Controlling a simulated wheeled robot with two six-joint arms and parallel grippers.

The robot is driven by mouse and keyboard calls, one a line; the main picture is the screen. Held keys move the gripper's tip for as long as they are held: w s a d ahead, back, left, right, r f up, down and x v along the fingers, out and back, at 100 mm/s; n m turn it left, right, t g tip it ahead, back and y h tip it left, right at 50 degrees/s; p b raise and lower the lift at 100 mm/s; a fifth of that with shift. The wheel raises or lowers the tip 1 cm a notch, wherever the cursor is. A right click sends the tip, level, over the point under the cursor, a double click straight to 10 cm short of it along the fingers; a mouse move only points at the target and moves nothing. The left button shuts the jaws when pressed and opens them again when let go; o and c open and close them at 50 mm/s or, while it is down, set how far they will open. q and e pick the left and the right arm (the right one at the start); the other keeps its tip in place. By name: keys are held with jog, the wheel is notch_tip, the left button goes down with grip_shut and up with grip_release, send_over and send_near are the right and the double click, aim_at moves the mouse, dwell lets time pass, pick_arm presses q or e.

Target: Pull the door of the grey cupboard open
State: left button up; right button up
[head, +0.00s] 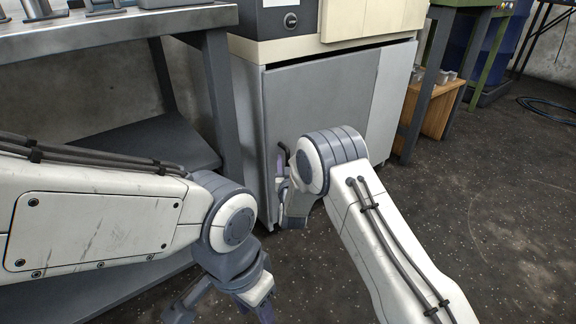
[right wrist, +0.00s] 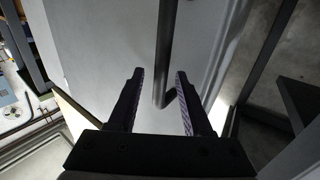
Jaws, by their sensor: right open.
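The grey cupboard (head: 246,130) stands at the middle of the head view. Its grey door (head: 325,95) looks shut, with a dark gap along its top edge. A dark bar handle (head: 284,158) is near the door's left edge, partly hidden by my right arm; it also shows in the right wrist view (right wrist: 165,50). My right gripper (head: 283,182) is at the handle. In the right wrist view, its two purple-padded fingers (right wrist: 158,75) are apart, with the handle's bent end between them. My left gripper (head: 222,309) is low at the bottom of the head view, its fingers spread and empty.
A metal workbench (head: 120,32) with a lower shelf stands to the left of the cupboard. A green-framed table (head: 490,45) and a wooden box (head: 440,105) are to the right. The dark floor (head: 490,200) at the right is clear, apart from a cable (head: 550,108) farther back.

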jog(key=shift+w, duration=0.3)
grip_shut()
dwell(1.3)
